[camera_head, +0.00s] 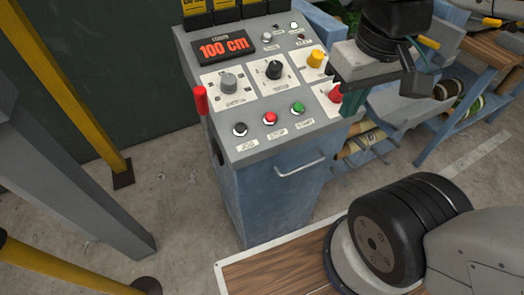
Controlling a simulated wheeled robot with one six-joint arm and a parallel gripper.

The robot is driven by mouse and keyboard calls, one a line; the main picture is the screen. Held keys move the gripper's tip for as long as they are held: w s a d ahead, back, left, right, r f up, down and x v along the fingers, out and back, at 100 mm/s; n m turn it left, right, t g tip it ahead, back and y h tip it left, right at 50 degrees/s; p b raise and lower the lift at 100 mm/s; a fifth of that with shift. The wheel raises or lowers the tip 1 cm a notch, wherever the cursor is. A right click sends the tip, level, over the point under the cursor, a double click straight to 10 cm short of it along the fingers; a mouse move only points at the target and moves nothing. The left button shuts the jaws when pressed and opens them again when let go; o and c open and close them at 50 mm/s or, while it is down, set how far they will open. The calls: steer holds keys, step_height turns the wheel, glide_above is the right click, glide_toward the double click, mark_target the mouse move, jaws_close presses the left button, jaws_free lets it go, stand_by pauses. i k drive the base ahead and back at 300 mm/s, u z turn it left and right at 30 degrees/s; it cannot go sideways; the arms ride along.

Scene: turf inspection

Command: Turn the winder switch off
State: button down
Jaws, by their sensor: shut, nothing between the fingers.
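The grey control console (262,148) stands at the centre, its top panel facing me. A grey rotary knob (228,82) and a black rotary knob (273,69) sit on white plates on the panel. The small labels are too blurred to tell which control is the winder switch. A yellow knob (316,57) and a red button (335,93) are on the panel's right side. My gripper (351,102) is shut and empty, pointing down by the panel's right edge, close to the red button and partly covering that area.
The display (224,47) reads 100 cm. A red-handled lever (201,100) is on the console's left side. Black, red and green push buttons line the front, above a metal handle (300,164). Yellow posts stand left; a blue rack (440,125) with rolls stands right.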

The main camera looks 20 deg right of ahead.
mark_target(335, 96)
steer(key=u, duration=0.2)
steer(key=k, duration=0.6)
steer(key=z, duration=0.55)
steer(key=i, duration=0.45)
steer(key=u, duration=0.05)
steer(key=k, duration=1.25)
steer(key=z, duration=0.8)
steer(key=i, duration=1.4)
steer(key=u, duration=0.75)
